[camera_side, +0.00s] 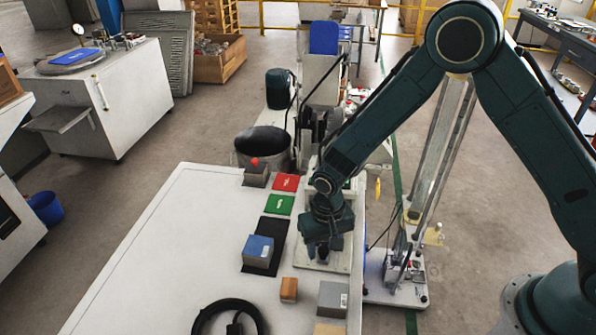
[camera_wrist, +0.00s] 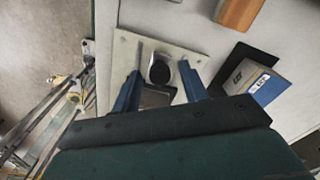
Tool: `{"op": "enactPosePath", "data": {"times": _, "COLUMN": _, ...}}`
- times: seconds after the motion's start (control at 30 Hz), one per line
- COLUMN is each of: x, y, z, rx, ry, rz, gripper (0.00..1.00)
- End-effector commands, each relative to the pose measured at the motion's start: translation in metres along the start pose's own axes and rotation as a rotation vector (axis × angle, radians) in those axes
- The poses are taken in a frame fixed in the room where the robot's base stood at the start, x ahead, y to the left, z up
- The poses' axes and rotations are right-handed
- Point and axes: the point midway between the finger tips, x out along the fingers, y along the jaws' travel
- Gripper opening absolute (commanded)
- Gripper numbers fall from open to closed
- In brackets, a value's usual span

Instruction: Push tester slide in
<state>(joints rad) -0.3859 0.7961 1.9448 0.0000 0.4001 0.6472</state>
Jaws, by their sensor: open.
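The tester is a pale plate (camera_wrist: 126,52) under my gripper, and its edge shows in the side view (camera_side: 339,262). A dark rounded knob (camera_wrist: 159,71) stands on it, with a dark block (camera_wrist: 154,97) just behind; I take these as parts of the slide, but cannot tell how far in it sits. My gripper (camera_wrist: 158,68) is open, its two blue fingers on either side of the knob with visible gaps. In the side view my gripper (camera_side: 322,248) points down, low over the plate, and hides the knob.
A grey box with a blue top (camera_side: 258,249) stands on a black mat (camera_side: 272,231) left of the plate. Red (camera_side: 286,182) and green (camera_side: 279,205) pads lie behind it. An orange block (camera_side: 289,289), a grey block (camera_side: 332,299) and a coiled black cable (camera_side: 200,320) lie in front.

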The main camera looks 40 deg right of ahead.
Motion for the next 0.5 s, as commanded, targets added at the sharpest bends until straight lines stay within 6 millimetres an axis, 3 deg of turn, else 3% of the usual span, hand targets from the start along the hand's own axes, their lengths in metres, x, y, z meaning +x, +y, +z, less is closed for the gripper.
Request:
{"op": "enactPosePath", "data": {"times": 0.07, "x": 0.0, "y": 0.0, "z": 0.0, "rx": 0.0, "ry": 0.0, "rz": 0.0, "gripper": 0.44}}
{"op": "enactPosePath", "data": {"times": 0.27, "x": -0.0001, "y": 0.0, "z": 0.0, "rx": 0.0, "ry": 0.0, "rz": 0.0, "gripper": 0.07}}
{"op": "enactPosePath", "data": {"times": 0.5, "x": -0.0002, "y": -0.0001, "z": 0.0, "rx": 0.0, "ry": 0.0, "rz": 0.0, "gripper": 0.07}}
